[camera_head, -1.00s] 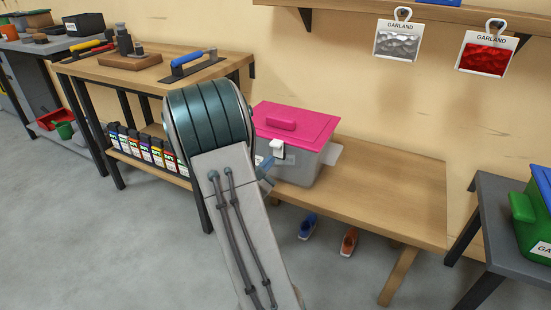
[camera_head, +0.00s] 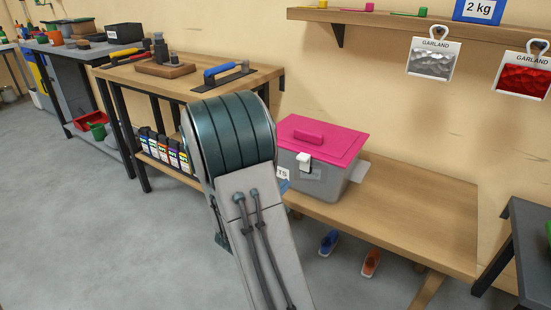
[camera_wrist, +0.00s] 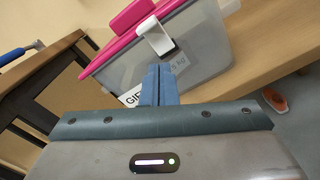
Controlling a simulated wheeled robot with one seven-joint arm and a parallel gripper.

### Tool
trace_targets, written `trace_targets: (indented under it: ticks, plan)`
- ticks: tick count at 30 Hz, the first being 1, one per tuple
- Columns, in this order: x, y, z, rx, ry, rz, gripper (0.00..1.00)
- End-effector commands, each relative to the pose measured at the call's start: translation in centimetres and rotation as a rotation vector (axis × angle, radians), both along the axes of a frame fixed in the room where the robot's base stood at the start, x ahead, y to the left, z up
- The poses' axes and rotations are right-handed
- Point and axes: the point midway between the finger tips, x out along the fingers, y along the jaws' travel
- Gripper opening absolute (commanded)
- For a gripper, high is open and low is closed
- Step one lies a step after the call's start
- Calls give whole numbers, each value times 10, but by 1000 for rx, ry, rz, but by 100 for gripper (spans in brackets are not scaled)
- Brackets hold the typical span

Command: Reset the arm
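My arm rises in the middle of the head view, and its large dark teal joint hides most of my gripper. In the wrist view my gripper (camera_wrist: 158,85) shows as two blue fingers pressed together with nothing visible between them. They point toward the front of a grey translucent box (camera_head: 313,172) with a pink lid (camera_head: 322,137) and a white latch (camera_head: 304,161). The box also fills the upper part of the wrist view (camera_wrist: 205,50). The fingers overlap its label in that picture; I cannot tell whether they touch it.
The box stands on a low wooden bench (camera_head: 420,215), whose right part is bare. Orange (camera_head: 371,263) and blue (camera_head: 328,242) items lie on the floor beneath. A wooden workbench (camera_head: 140,75) with trowels stands left. A wall shelf (camera_head: 370,20) holds hanging Garland bags (camera_head: 430,60).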

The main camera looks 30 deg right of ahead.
Motion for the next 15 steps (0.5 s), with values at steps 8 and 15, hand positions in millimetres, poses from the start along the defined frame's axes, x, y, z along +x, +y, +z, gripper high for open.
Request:
trace_targets:
  ticks: [8,15]
  plan:
    - [-3,-1,8,9,-8,-17,0]
    - [-47,-2,80,147,-99,-218,0]
